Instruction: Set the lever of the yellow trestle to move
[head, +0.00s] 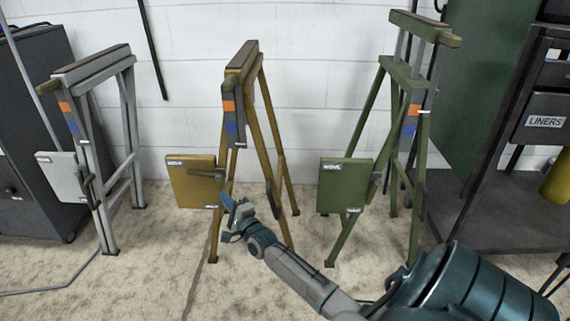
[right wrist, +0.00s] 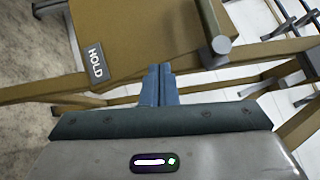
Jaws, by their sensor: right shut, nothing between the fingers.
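The yellow trestle (head: 277,150) stands in the middle of the head view. Its yellow panel (head: 182,190) has a label at the upper left that looks like MOVE (head: 175,162) and a small one at the lower right. The lever (head: 203,174) lies nearly level across the panel, pointing left toward the MOVE side. My right gripper (head: 226,200) is shut and empty, just below the lever's right end. In the right wrist view the fingers (right wrist: 158,85) are together beside the HOLD label (right wrist: 96,63), and part of the lever (right wrist: 210,25) shows. My left gripper is out of view.
A grey trestle (head: 130,160) stands left and a green trestle (head: 350,225) right, each with its own panel and lever. Dark cabinets (head: 35,130) and a shelf (head: 470,190) flank them. Speckled floor lies open in front.

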